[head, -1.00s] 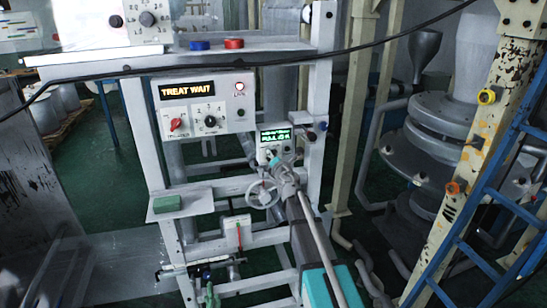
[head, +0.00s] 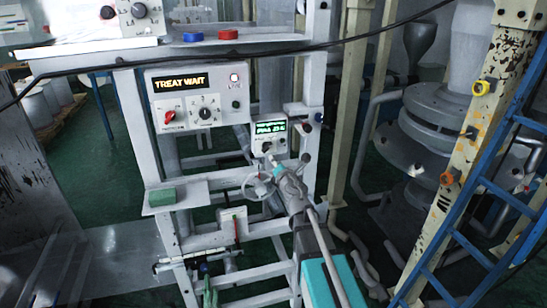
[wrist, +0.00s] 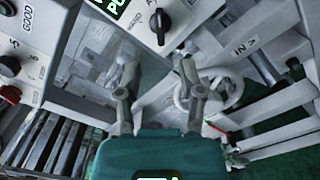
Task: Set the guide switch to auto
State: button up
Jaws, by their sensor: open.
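A small white box (head: 258,137) with a green-lit display and a black knob (head: 267,146) is mounted on the frame's right post. No label naming it the guide switch is readable. In the wrist view the black knob (wrist: 159,22) is at the top, its pointer upright in the picture, beside part of the display. My gripper (head: 277,168) is just below the box in the head view. In the wrist view my gripper (wrist: 160,72) has its fingers apart with nothing between them; the knob lies beyond the fingertips, untouched.
A "TREAT WAIT" panel (head: 218,94) with a red switch and black dial is left of the box. A handwheel (head: 257,188) sits close to my gripper, also in the wrist view (wrist: 212,92). A green block (head: 162,196) lies on a ledge. A black cable (head: 190,53) crosses above.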

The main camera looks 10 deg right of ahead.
jog(key=shift+s+d, duration=0.1)
jog(key=shift+s, duration=0.75)
jog(key=s+d+f+m+g+h+b, duration=0.4)
jog(key=s+d+f+m+b, duration=0.1)
jog(key=f+m, duration=0.45)
jog(key=s+d+f+m+g+h+b, duration=0.4)
jog(key=d+f+m+h, duration=0.1)
jog(key=f+m, duration=0.5)
jog(key=s+a+f+m+g+y+b, duration=0.3)
jog(key=s+a+f+m+g, duration=0.1)
jog(key=s+f, duration=0.3)
jog(key=s+a+f+m+g+y+b, duration=0.3)
jog(key=s+a+f+m+g+b, duration=0.1)
jog(key=s+f, duration=0.4)
jog(key=shift+s+a+f+m+g+y, duration=0.2)
jog(key=shift+s+a+m+g+y, duration=0.25)
jog(key=shift+s+g, duration=0.45)
